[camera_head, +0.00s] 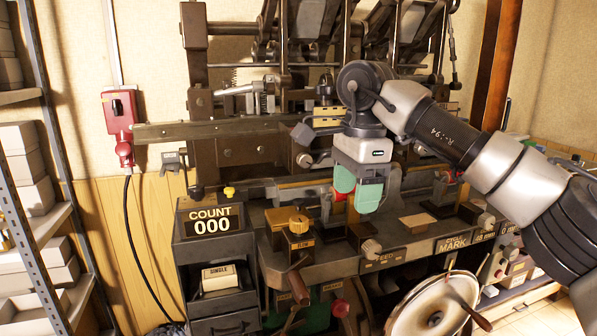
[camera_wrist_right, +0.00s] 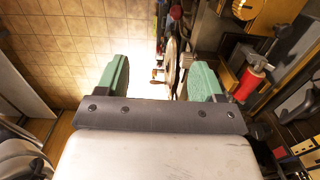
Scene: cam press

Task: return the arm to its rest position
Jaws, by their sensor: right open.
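My right arm (camera_head: 450,130) comes in from the right in the head view and reaches across the front of the press. My right gripper (camera_head: 357,198) hangs from it with its green fingers pointing down, above the press's front deck. In the right wrist view the two green fingers of the gripper (camera_wrist_right: 160,82) stand wide apart with nothing held between them. A wheel and the tiled floor show beyond them. My left gripper is not in view.
The dark press (camera_head: 240,150) stands close behind and around the gripper. A count box (camera_head: 210,220) reading 000 is at left; a pale handwheel (camera_head: 436,305) is below right. A shelf rack (camera_head: 40,190) stands far left. A red wall switch (camera_head: 119,118) hangs beside the press.

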